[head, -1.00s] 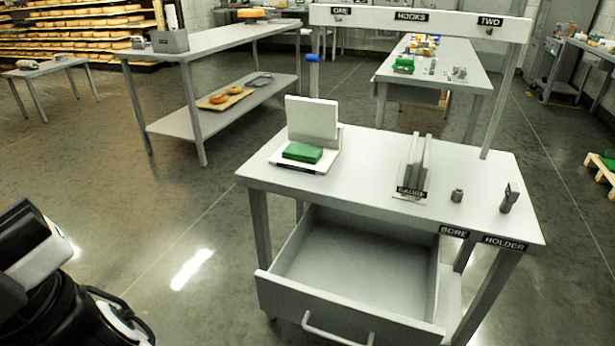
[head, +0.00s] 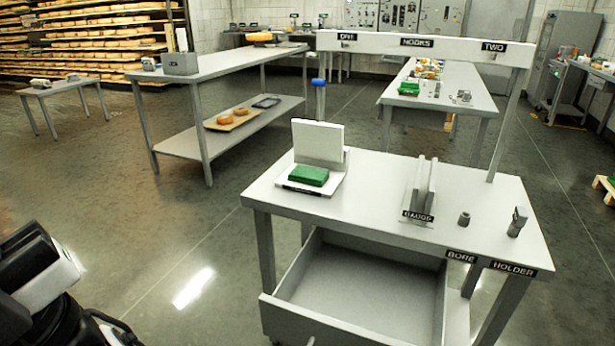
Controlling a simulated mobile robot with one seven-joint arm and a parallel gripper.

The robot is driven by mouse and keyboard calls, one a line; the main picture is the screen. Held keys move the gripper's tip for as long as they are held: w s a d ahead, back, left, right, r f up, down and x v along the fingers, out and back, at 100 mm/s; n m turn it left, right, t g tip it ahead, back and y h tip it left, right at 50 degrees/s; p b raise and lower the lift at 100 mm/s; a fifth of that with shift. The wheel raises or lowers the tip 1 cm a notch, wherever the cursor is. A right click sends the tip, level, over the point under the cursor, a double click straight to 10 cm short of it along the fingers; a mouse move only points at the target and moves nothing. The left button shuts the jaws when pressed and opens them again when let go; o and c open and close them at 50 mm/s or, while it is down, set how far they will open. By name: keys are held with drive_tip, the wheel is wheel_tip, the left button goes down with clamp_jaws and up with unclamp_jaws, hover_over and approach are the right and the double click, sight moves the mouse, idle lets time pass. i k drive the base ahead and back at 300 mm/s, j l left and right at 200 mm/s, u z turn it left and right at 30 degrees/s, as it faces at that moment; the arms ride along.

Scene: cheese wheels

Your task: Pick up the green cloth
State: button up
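A green folded cloth (head: 309,176) lies on a white holder (head: 330,188) with an upright back plate, at the left end of the near grey table (head: 380,205). Another green item (head: 408,88) lies on the far table at the back; I cannot tell whether it is a cloth. Part of my black and white arm shows at the lower left, well apart from the table. My gripper's fingers cannot be made out in this view.
An open, empty drawer (head: 365,285) juts out below the near table's front. A rack labelled GAUGE (head: 420,190), a small grey cylinder (head: 464,219) and a holder piece (head: 518,221) stand on its right half. An overhead bar (head: 425,48) spans behind.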

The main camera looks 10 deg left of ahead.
sight(302, 174)
drive_tip(key=u, duration=0.95)
drive_tip(key=l+u, duration=0.95)
drive_tip(key=k+l+u, duration=0.2)
drive_tip(key=l, duration=0.25)
drive_tip(key=l+u, duration=0.2)
drive_tip(key=l, duration=0.25)
drive_tip(key=k+l, duration=0.1)
drive_tip(key=l, duration=0.2)
drive_tip(key=k+l, duration=0.1)
drive_tip(key=l, duration=0.2)
drive_tip(key=k+l, duration=0.1)
drive_tip(key=l, duration=0.15)
